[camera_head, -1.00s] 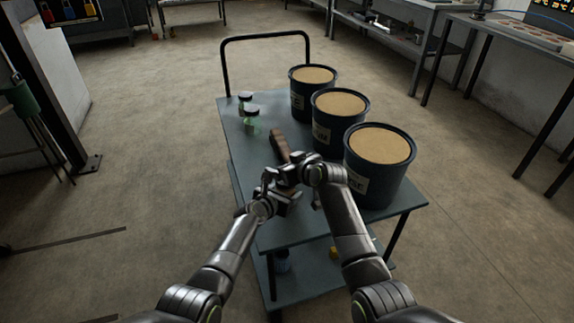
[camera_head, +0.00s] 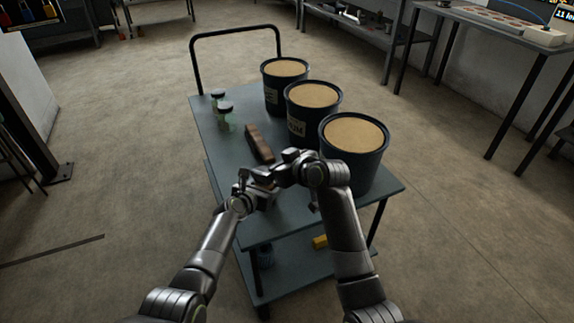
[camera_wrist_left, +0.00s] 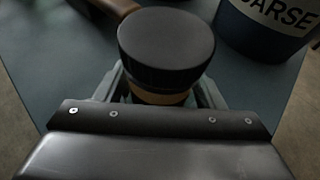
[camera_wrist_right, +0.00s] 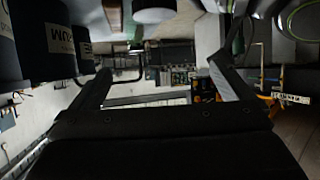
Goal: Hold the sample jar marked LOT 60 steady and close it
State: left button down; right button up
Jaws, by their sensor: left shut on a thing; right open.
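A jar with a wide black lid (camera_wrist_left: 165,45) stands in my left gripper (camera_wrist_left: 162,95), which is shut on its tan body (camera_wrist_left: 158,95). The lid sits on top of the body; I cannot tell whether it is tightened. No LOT 60 mark is readable. In the head view my left gripper (camera_head: 258,188) is low over the near part of the cart, and the jar is hard to make out there. My right gripper (camera_head: 282,170) is just beside and above it. The right wrist view shows its fingers (camera_wrist_right: 165,85) apart with nothing between them.
The cart top (camera_head: 225,165) carries three dark buckets of tan material (camera_head: 353,140) on the right. Two jars with dark lids (camera_head: 226,112) stand at the left, and a brown object (camera_head: 258,143) lies mid-cart. A yellow item (camera_head: 320,242) is on the lower shelf.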

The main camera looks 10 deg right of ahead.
jog(key=shift+v, duration=1.85)
pick_arm(q)
jog(key=shift+a, duration=0.1)
pick_arm(e)
jog(key=shift+d, duration=0.2)
pick_arm(q)
jog(key=shift+c, duration=1.3)
grip_release()
jog(key=shift+s+a+r+p, duration=0.15)
jog(key=shift+s+r+p, duration=0.1)
jog(key=shift+p, duration=0.2)
jog(key=p+v, duration=0.4)
jog(key=v, duration=0.2)
jog(key=p+v, duration=0.3)
jog(key=v, duration=0.7)
jog(key=shift+s+a+p, duration=0.2)
jog(key=shift+s+p, duration=0.1)
pick_arm(e)
notch_tip(320, 180, up, 8)
jog(key=shift+r, duration=0.15)
